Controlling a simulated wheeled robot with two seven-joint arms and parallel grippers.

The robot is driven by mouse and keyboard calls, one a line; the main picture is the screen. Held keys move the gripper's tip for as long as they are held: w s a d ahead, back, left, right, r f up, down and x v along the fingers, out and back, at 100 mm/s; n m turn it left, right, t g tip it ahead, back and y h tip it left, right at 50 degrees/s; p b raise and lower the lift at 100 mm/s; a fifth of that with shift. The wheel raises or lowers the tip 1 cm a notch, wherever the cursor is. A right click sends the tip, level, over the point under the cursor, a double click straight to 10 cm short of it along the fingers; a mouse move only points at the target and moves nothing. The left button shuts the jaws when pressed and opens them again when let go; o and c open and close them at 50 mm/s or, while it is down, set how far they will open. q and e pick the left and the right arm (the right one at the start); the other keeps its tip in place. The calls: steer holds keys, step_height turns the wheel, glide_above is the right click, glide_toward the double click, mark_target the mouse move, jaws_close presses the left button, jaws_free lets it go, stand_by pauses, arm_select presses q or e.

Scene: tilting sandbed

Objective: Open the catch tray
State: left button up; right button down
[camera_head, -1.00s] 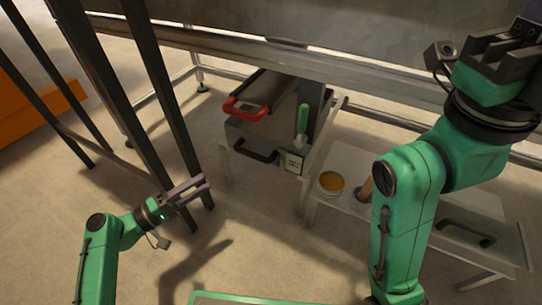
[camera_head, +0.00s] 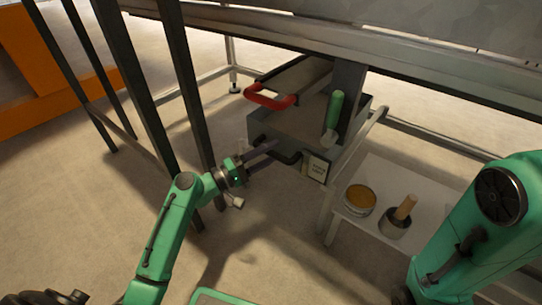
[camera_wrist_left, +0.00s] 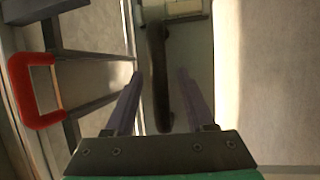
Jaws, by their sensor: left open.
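The catch tray looks to be the grey box (camera_head: 262,130) under the sandbed, with a black bar handle (camera_head: 288,155) on its front. In the left wrist view the black handle (camera_wrist_left: 160,85) runs lengthwise between my fingers. My left gripper (camera_head: 274,154) is open at the handle, one finger on each side, with gaps showing between fingers and bar. It also shows in the left wrist view (camera_wrist_left: 160,100). The gripper partly covers the handle in the head view. My right gripper is out of view; only its arm shows at the right.
A red handle (camera_head: 268,98) sits above the tray front, left of a green-handled tool (camera_head: 334,112). A small label (camera_head: 316,168) is on the right. A low white table (camera_head: 365,222) holds a tin (camera_head: 360,198) and a wooden-handled item (camera_head: 400,215). Dark posts (camera_head: 186,95) stand left.

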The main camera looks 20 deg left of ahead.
arm_select(q)
steer(key=shift+c, duration=0.3)
jaws_close()
stand_by(1.2)
